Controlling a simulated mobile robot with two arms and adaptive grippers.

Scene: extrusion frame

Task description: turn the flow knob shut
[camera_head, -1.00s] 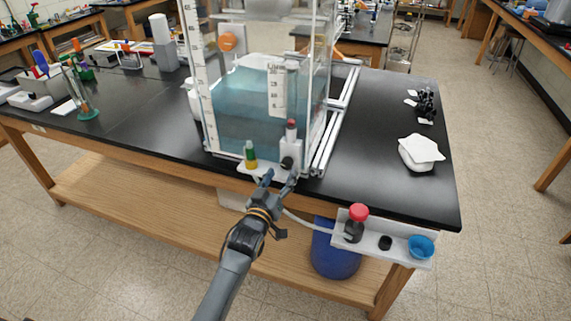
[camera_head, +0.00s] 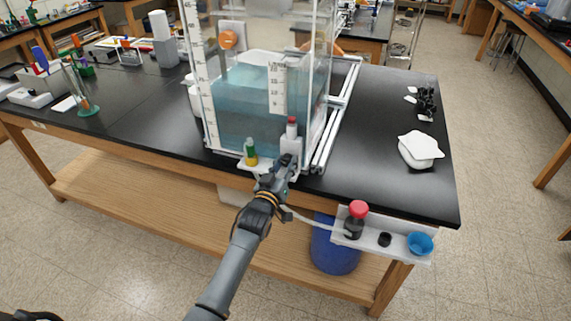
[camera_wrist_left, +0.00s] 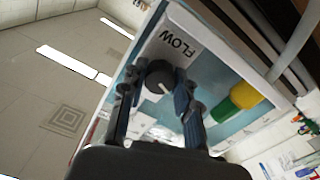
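The flow knob (camera_wrist_left: 160,77) is round and dark, with a pale pointer line. It sits on a white panel lettered FLOW (camera_wrist_left: 174,43), seen rotated in the left wrist view. My left gripper (camera_wrist_left: 154,92) is open, with one finger on each side of the knob. A gap shows between the knob and the left-hand finger; whether the other finger touches it I cannot tell. In the head view my left gripper (camera_head: 284,166) is at the tank's front right corner and hides the knob. My right gripper is not in view.
The clear tank (camera_head: 240,125) of bluish water stands on the black bench. The bench's right side has free room.

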